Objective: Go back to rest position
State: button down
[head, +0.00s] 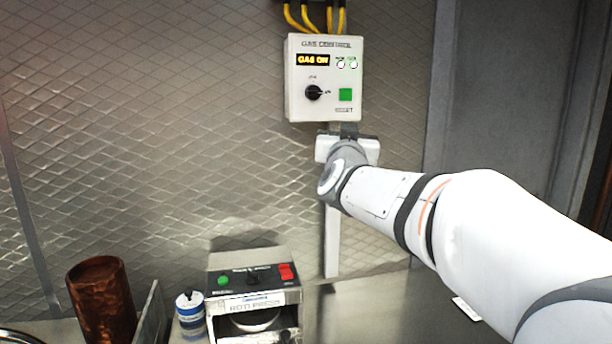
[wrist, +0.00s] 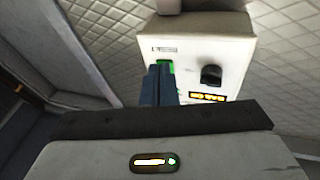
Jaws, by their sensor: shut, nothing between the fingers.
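The white gas control box (head: 298,75) is on the wall, with a lit display (head: 313,60) reading "GAS ON", a black knob (head: 314,93) and a green button (head: 345,95). My gripper (head: 349,130) is just below the box in the head view, mostly hidden behind my wrist. In the wrist view my gripper's dark blue fingers (wrist: 158,80) are together and empty, pointing at the box and covering part of the green button (wrist: 166,66). I cannot tell whether the fingertips touch the box. The knob (wrist: 211,76) is to their right there.
Yellow cables (head: 315,17) enter the box from above. Below, on the counter, stand a roti press (head: 252,300), a blue and white can (head: 190,315) and a copper-coloured cup (head: 101,300). The quilted metal wall (head: 150,120) left of the box is clear.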

jog(key=s+a+f+n+g+y, duration=0.15)
jog(key=s+f+g, duration=0.3)
jog(key=f, duration=0.55)
jog(key=s+f+n+g+y, duration=0.2)
jog(key=s+f+g+y, duration=0.15)
jog(key=s+f, duration=0.4)
jog(key=s+d+f+g+h, duration=0.1)
jog(key=s+d+f+g, duration=0.1)
jog(key=s+f+g, duration=0.3)
jog(key=s+d+f+g+h, duration=0.1)
jog(key=s+d+f+g, duration=0.2)
jog(key=s+f, duration=1.1)
jog(key=shift+s+d+m+g, duration=0.35)
jog(key=shift+s+g, duration=0.7)
jog(key=shift+g, duration=0.05)
